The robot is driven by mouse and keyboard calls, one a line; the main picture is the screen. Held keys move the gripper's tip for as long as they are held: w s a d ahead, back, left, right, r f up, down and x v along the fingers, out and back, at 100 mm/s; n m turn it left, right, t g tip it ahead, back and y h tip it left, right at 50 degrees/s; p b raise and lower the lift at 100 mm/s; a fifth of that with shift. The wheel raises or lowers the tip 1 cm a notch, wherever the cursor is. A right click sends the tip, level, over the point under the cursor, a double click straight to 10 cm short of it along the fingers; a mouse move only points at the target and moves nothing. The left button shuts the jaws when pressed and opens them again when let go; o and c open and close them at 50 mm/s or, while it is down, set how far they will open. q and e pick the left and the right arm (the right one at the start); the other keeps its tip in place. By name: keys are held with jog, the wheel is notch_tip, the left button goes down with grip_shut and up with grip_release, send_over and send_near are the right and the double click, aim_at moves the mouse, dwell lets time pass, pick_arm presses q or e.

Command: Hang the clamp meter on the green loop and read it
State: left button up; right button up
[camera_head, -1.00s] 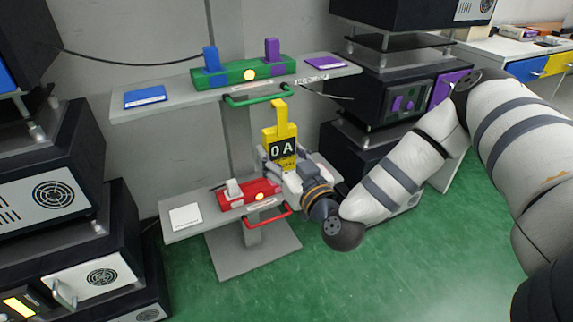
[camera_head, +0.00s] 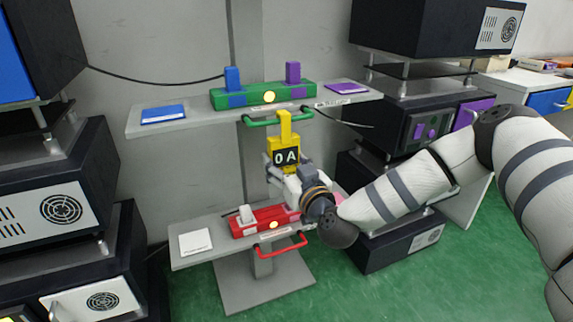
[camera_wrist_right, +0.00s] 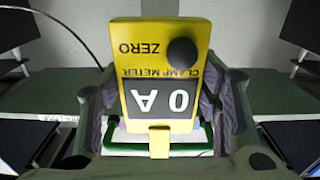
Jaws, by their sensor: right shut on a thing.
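The yellow clamp meter (camera_head: 283,144) stands upright in my right gripper (camera_head: 283,172), which is shut on its body. Its dark display reads 0 A. In the right wrist view the meter (camera_wrist_right: 150,60) appears upside down between my right gripper's fingers (camera_wrist_right: 160,110), with ZERO and CLAMP METER lettering and a dark knob. The green loop (camera_head: 262,123) is a bar under the front of the upper shelf. The meter's upper jaw overlaps it in the head view; I cannot tell if they touch. The loop (camera_wrist_right: 118,146) also shows in the wrist view. My left gripper is out of view.
The upper shelf (camera_head: 190,117) carries a green fixture (camera_head: 243,99) with blue and purple levers. The lower shelf (camera_head: 205,262) holds a red fixture (camera_head: 258,228) with a red loop (camera_head: 285,247). Black equipment racks stand on both sides.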

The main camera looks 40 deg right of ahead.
jog(key=o, duration=1.4)
